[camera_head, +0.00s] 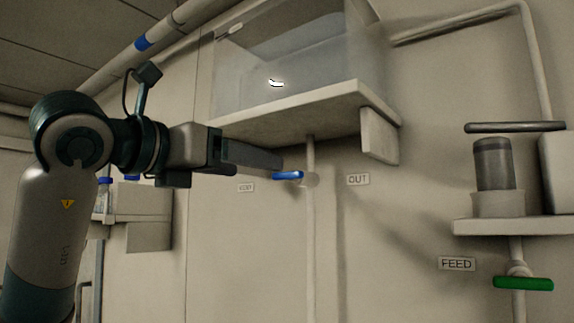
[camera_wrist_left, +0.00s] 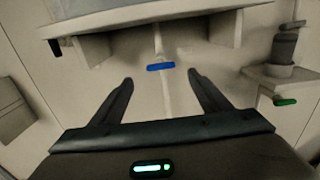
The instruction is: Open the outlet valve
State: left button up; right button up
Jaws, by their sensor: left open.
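The outlet valve has a blue lever handle (camera_head: 288,175) that lies crosswise on a vertical pipe (camera_head: 310,220), beside a label reading OUT (camera_head: 358,179). My left gripper (camera_head: 278,163) reaches in from the left, with its fingers pointing at the handle. In the left wrist view the blue handle (camera_wrist_left: 160,67) sits centred between and a little beyond the two spread fingertips (camera_wrist_left: 160,77). The left gripper is open and empty; contact with the handle cannot be made out. My right gripper is not in view.
A clear tank (camera_head: 300,75) on a shelf (camera_head: 310,115) hangs above the handle, with a bracket (camera_head: 380,140) at right. A green handle (camera_head: 523,284) sits by a FEED label (camera_head: 457,264) below a shelf at right. The wall below the blue handle is clear.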

aim_at(284, 173)
pick_arm(q)
jog(key=shift+p+x, duration=2.6)
jog(key=shift+x, duration=3.3)
jog(key=c, duration=1.1)
